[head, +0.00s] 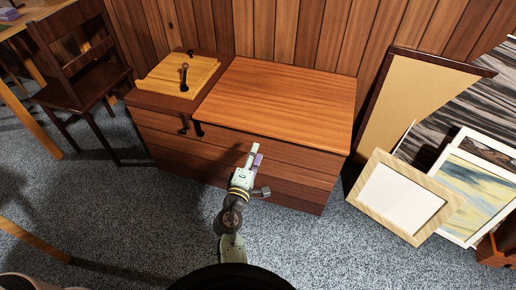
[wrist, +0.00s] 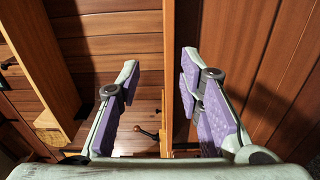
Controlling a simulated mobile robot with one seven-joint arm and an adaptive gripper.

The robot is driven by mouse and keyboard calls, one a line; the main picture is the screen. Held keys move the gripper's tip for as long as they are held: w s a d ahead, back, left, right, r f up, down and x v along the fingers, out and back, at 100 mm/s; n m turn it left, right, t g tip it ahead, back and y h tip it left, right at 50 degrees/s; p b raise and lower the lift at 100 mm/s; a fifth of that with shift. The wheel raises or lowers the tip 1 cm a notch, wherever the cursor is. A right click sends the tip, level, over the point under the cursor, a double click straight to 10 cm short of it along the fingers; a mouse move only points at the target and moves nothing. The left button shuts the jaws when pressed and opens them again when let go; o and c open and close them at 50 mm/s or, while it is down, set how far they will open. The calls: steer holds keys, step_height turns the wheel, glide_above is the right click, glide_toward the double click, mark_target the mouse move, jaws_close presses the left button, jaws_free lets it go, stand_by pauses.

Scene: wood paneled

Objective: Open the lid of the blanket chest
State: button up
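The blanket chest (head: 265,154) stands against the back wall in the head view. Its broad lighter-brown lid (head: 290,95) lies flat and looks closed. My gripper (head: 256,154) is in front of the chest, near the middle of its front face in the picture. In the wrist view my gripper (wrist: 160,72) has its two purple-padded fingers well apart, with nothing held between them. Wood boards and a lighter wood edge (wrist: 168,70) show behind the fingers. I cannot tell whether the fingers touch the chest.
A yellow wooden board (head: 180,75) with a dark upright handle (head: 184,76) lies on the chest's left part. A dark chair (head: 80,75) stands at left. A light picture frame (head: 403,197) and other pictures lean at right. Blue-grey carpet (head: 150,215) is open in front.

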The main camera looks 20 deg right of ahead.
mark_target(268, 135)
steer(key=x, duration=0.3)
steer(key=d+f+p+x, duration=0.1)
steer(key=x, duration=0.3)
steer(key=p+x, duration=0.1)
steer(key=x, duration=0.2)
steer(key=shift+s+d+f, duration=0.2)
steer(key=shift+s+d, duration=0.05)
steer(key=shift+s, duration=0.05)
jaws_close()
stand_by(0.5)
